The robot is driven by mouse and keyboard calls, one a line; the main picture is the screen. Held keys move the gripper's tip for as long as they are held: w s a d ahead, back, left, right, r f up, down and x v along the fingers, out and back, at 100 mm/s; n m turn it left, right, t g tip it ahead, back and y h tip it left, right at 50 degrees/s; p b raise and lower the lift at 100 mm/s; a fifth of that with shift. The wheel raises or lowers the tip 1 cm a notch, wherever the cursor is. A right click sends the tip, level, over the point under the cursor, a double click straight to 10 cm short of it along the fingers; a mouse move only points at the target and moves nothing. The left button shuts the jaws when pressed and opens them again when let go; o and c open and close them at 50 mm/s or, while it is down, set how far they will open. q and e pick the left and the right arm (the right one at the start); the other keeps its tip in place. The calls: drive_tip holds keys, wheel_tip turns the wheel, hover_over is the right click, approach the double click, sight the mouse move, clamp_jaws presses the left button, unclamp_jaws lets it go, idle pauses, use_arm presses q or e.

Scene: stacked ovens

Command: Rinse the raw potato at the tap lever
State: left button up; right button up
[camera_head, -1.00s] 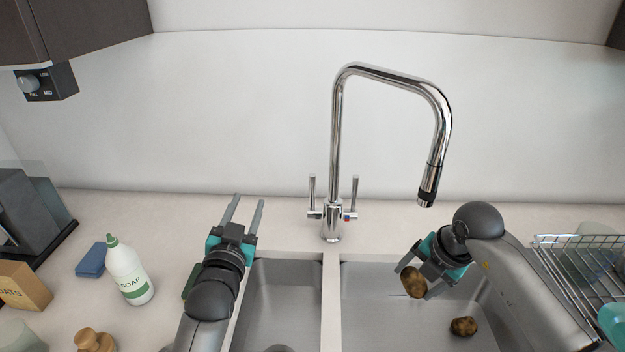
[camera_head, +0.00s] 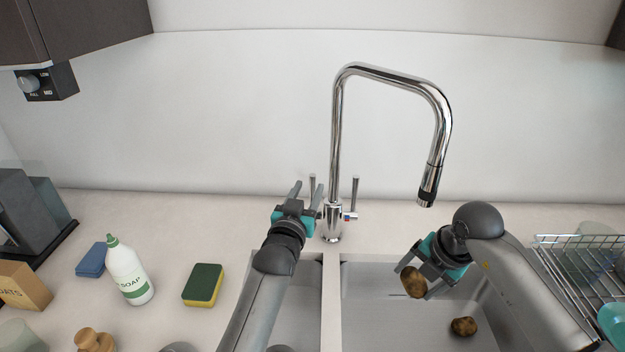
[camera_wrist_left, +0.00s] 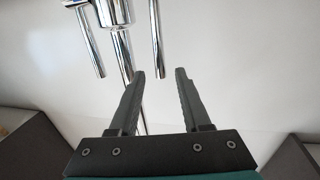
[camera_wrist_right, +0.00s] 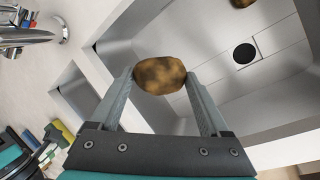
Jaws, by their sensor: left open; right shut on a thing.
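My right gripper (camera_head: 423,276) is shut on a brown potato (camera_head: 413,282) and holds it above the right sink basin, lower than the spout and a little to its left. The potato also shows between the fingertips in the right wrist view (camera_wrist_right: 160,75). The chrome tap (camera_head: 337,140) has two upright levers, the left lever (camera_head: 312,188) and the right lever (camera_head: 355,192). My left gripper (camera_head: 305,190) is open and empty beside the left lever, which it partly hides. In the left wrist view, the levers and tap body show beyond the open fingers (camera_wrist_left: 162,75). No water shows at the spout (camera_head: 428,190).
A second potato (camera_head: 463,326) lies in the right basin (camera_head: 390,325). A soap bottle (camera_head: 128,272), a blue sponge (camera_head: 92,260) and a green-yellow sponge (camera_head: 203,285) stand or lie on the left counter. A wire dish rack (camera_head: 570,262) is at the right.

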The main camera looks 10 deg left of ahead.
sight(312, 181)
use_arm(q)
drive_tip(key=shift+w, duration=2.35)
drive_tip(key=shift+c, duration=0.4)
clamp_jaws()
